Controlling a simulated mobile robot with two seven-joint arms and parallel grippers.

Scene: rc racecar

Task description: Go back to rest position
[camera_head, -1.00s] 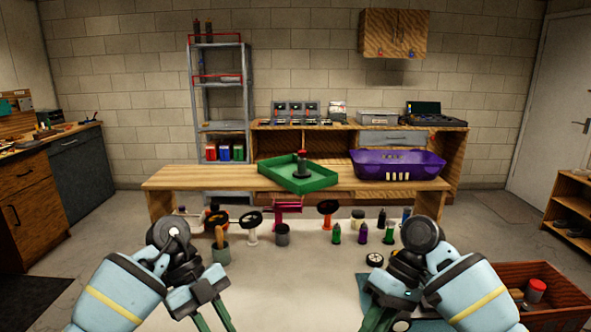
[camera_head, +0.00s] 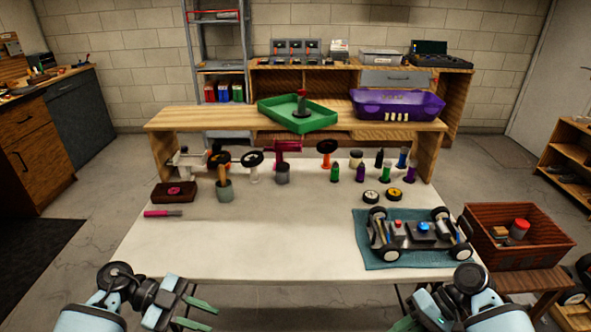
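My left gripper (camera_head: 196,313) is low at the front left, off the near edge of the white table (camera_head: 250,230). Its green fingers are apart with nothing between them. My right gripper (camera_head: 408,322) is low at the front right, below the car and partly cut off by the bottom edge; its finger gap is hidden. The RC car chassis (camera_head: 420,234) sits on a teal mat (camera_head: 378,262) at the table's right side, clear of both grippers.
A brown crate (camera_head: 515,254) with a red-lidded jar stands right of the table. Bottles, cups and tools line the table's back. A pink-handled tool (camera_head: 160,213) lies at left. A green tray (camera_head: 300,118) and purple basket (camera_head: 398,104) stand on the raised shelf. The table's middle is clear.

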